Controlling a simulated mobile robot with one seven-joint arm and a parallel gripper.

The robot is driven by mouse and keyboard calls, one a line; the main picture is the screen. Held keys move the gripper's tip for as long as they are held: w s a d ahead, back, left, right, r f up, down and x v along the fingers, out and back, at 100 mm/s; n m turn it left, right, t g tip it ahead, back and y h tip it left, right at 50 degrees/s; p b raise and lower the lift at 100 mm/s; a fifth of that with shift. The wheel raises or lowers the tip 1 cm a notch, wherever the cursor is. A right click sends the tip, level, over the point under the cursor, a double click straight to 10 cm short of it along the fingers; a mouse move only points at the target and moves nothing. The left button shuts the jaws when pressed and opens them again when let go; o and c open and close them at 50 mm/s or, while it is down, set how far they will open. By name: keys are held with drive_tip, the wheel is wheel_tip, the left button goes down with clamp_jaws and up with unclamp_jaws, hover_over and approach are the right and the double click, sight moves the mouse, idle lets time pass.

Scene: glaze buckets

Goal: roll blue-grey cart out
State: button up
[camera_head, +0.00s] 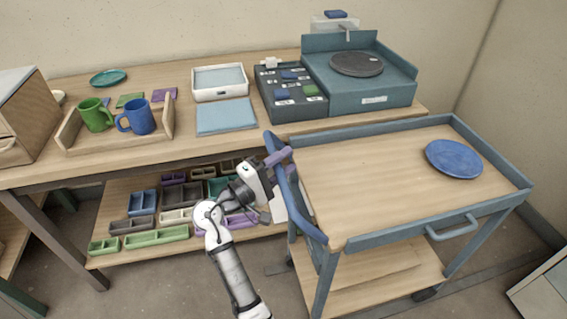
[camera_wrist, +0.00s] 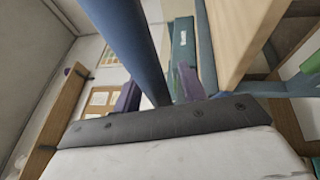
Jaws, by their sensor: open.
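The blue-grey cart (camera_head: 390,236) has a wooden top and lower shelf and stands at the right, close to the workbench. Its blue push handle (camera_head: 285,185) runs along the cart's left end. My gripper (camera_head: 279,157) is at this handle, with its purple fingers open. In the wrist view, the handle (camera_wrist: 137,45) passes between the two fingers of my gripper (camera_wrist: 157,90); I cannot tell whether either finger touches it. Part of the handle is hidden behind my gripper in the head view.
A blue plate (camera_head: 453,158) lies on the cart top. The workbench (camera_head: 190,150) behind holds mugs, trays and a turntable unit (camera_head: 358,80). Several small bins (camera_head: 157,237) fill its lower shelf. A pale box (camera_head: 543,290) is at the bottom right. Some floor in front is clear.

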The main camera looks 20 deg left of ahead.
drive_tip(key=b+v, duration=0.2)
drive_tip(key=v, duration=1.2)
drive_tip(key=shift+w+r, duration=0.1)
